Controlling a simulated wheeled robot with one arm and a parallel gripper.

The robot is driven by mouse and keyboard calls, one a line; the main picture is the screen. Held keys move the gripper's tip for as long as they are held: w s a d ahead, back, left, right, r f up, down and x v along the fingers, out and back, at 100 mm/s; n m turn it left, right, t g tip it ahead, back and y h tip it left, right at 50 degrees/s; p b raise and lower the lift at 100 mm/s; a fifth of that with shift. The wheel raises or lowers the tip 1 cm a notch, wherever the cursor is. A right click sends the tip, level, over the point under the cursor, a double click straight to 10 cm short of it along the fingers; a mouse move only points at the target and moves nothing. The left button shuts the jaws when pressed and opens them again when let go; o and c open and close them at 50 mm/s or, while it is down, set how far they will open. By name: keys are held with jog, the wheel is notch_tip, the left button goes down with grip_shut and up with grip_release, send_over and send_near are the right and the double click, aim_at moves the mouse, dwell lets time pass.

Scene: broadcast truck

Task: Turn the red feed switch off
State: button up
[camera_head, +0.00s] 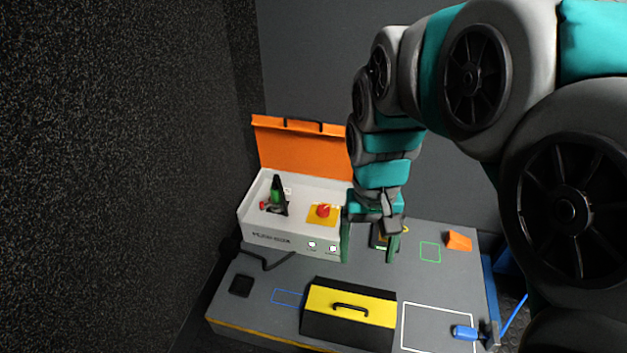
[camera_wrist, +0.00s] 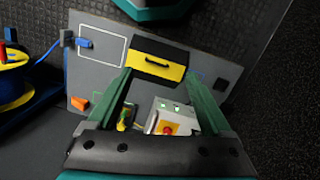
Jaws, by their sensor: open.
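A white box (camera_head: 290,238) with its orange lid (camera_head: 300,148) raised stands at the back left of the grey table. On its top is a red knob (camera_head: 323,210) on a yellow plate; it also shows in the wrist view (camera_wrist: 168,129). Left of it is an upright green-and-black lever (camera_head: 277,190) with a small red part beside it. I cannot tell for sure which red part is the feed switch, nor its position. My gripper (camera_head: 369,257) is open and empty, pointing down, in front of the box's right end in the head view. Its fingers show in the wrist view (camera_wrist: 158,76).
A yellow-and-black toolbox (camera_head: 378,312) stands at the front. A small yellow device (camera_head: 380,240) is partly hidden behind my gripper. An orange wedge (camera_head: 459,240) and a blue connector (camera_head: 464,332) lie right. A cable reel (camera_wrist: 14,78) stands beside the table.

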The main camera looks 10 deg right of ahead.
jog(key=w+f+m+b, duration=0.1)
jog(key=w+f+b, duration=0.15)
jog(key=w, duration=0.85)
jog(key=m+t+b, duration=0.1)
jog(key=m+b, duration=0.5)
send_over(323, 209)
notch_tip(323, 209, down, 20)
jog(key=shift+d+f, duration=0.1)
jog(key=shift+w+f, duration=0.15)
jog(key=shift+f, duration=0.25)
notch_tip(323, 209, down, 7)
jog(key=shift+f+b, duration=0.1)
jog(key=shift+b, duration=0.55)
grip_shut()
